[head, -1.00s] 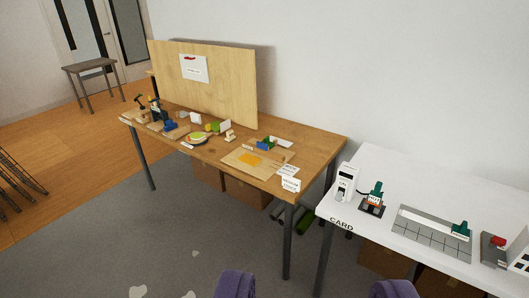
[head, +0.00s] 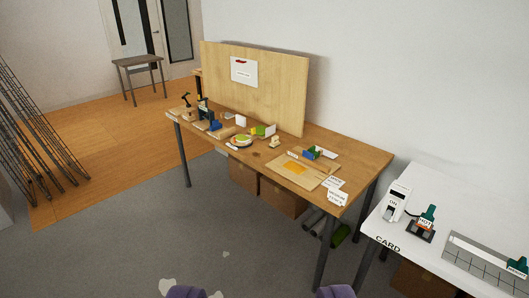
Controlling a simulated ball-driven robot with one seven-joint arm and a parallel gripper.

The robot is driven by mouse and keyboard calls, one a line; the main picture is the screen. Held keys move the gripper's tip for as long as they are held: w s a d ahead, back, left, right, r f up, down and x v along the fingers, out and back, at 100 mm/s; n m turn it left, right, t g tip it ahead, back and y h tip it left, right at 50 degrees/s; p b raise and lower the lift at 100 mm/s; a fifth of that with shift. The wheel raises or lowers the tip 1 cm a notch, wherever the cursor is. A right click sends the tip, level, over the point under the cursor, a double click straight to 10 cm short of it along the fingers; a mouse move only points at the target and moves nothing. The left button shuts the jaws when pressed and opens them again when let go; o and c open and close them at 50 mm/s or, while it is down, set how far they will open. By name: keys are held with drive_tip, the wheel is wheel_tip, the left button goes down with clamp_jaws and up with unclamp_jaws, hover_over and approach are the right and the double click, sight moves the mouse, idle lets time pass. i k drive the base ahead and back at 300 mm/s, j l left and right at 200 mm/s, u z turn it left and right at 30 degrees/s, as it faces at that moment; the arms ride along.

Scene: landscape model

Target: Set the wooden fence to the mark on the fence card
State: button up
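On the brown wooden table (head: 368,158) lies a pale wooden board (head: 314,182) with an orange piece (head: 295,167) on it. A thin wooden strip shows along the board's far side; it may be the fence, but it is too small to be sure. Two white cards lie at the table's near right corner, one (head: 335,183) beside the board and one (head: 338,199) at the edge. Their print and any mark are unreadable, so I cannot tell which is the fence card. My gripper (head: 260,291) shows two purple fingers at the bottom edge, wide apart and empty, far from the table.
A white table (head: 462,206) stands at right with a switch box (head: 397,203), a green-handled tool (head: 427,219) and a grey gridded plate (head: 485,262). A plywood panel (head: 270,93) stands behind the wooden table. Cardboard boxes (head: 284,198) sit beneath.

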sight(307, 157)
drive_tip(key=i, duration=2.2)
drive_tip(key=i+j+z, duration=0.1)
drive_tip(key=i, duration=0.4)
drive_tip(key=i+j+z, duration=0.1)
drive_tip(key=i, duration=0.4)
drive_tip(key=i+j+z, duration=0.15)
drive_tip(key=i, duration=0.35)
drive_tip(key=i+j+z, duration=0.1)
drive_tip(key=i+j, duration=0.15)
drive_tip(key=i, duration=0.25)
